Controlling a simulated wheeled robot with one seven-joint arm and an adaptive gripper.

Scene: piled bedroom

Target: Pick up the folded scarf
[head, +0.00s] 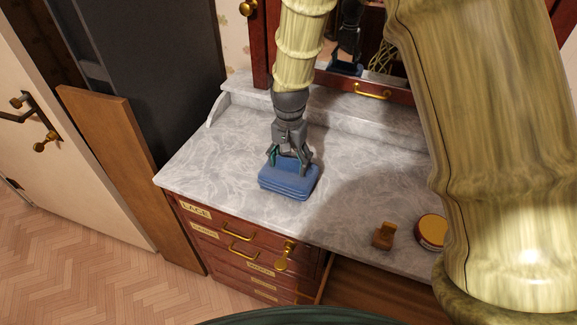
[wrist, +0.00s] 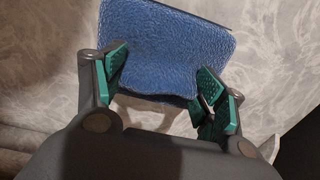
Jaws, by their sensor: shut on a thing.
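The folded scarf (head: 289,180) is a blue, layered, knitted-looking block at the front left of the marble dresser top in the head view. My gripper (head: 288,157) comes down on it from above, its fingers at the scarf's back edge. In the wrist view the scarf (wrist: 165,50) fills the upper middle. My gripper (wrist: 160,85) has its green pads on either side of the scarf's near part, which is pinched and bunched between them. I cannot tell whether the scarf's underside touches the marble.
The marble top (head: 240,135) is clear around the scarf. A small brown wooden object (head: 384,235) and a round orange-rimmed tin (head: 432,231) stand at the front right. A mirror (head: 345,65) rises behind. A drawer (head: 375,290) below the top is open at the right.

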